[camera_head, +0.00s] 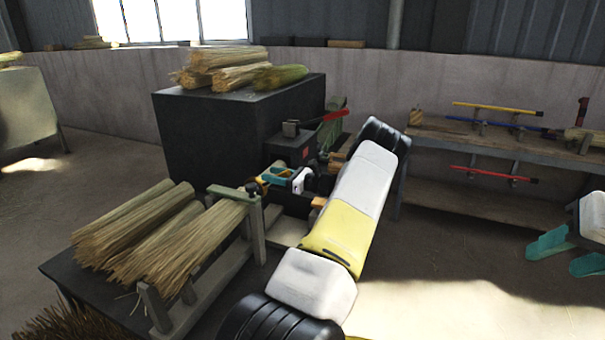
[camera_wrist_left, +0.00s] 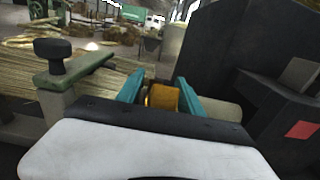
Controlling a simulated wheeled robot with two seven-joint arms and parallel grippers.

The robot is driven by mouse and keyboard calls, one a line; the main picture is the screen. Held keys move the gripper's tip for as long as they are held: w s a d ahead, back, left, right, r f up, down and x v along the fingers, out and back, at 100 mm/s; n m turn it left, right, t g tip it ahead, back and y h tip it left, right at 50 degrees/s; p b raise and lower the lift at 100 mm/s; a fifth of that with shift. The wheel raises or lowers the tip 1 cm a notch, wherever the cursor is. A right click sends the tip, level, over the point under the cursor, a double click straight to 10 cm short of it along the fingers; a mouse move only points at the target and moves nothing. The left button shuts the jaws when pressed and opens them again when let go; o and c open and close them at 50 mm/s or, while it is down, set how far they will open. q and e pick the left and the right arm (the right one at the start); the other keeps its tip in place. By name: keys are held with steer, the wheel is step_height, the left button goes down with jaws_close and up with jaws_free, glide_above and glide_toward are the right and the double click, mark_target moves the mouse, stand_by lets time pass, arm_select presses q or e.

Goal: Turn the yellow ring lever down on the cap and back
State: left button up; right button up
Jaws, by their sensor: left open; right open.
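My left gripper (camera_head: 284,175) has teal fingers and is beside the dark machine, at the tied end of the straw bundles. In the left wrist view its two fingers (camera_wrist_left: 163,92) stand apart on either side of a yellow-orange ring-like piece (camera_wrist_left: 163,97), which I take for the ring lever. I cannot tell whether they touch it. A yellow bit of it shows at the fingertips in the head view (camera_head: 264,179). The cap cannot be made out clearly. My right gripper (camera_head: 572,250) is open and empty at the far right, away from the machine.
Straw bundles (camera_head: 165,240) lie on a low bench left of the left gripper. A clamp with a black knob (camera_wrist_left: 52,52) stands left of the fingers. The dark machine block (camera_head: 215,125) rises behind. A rack (camera_head: 490,145) with coloured handles stands at right.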

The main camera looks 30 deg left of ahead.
arm_select(q)
jaws_close()
stand_by(1.4)
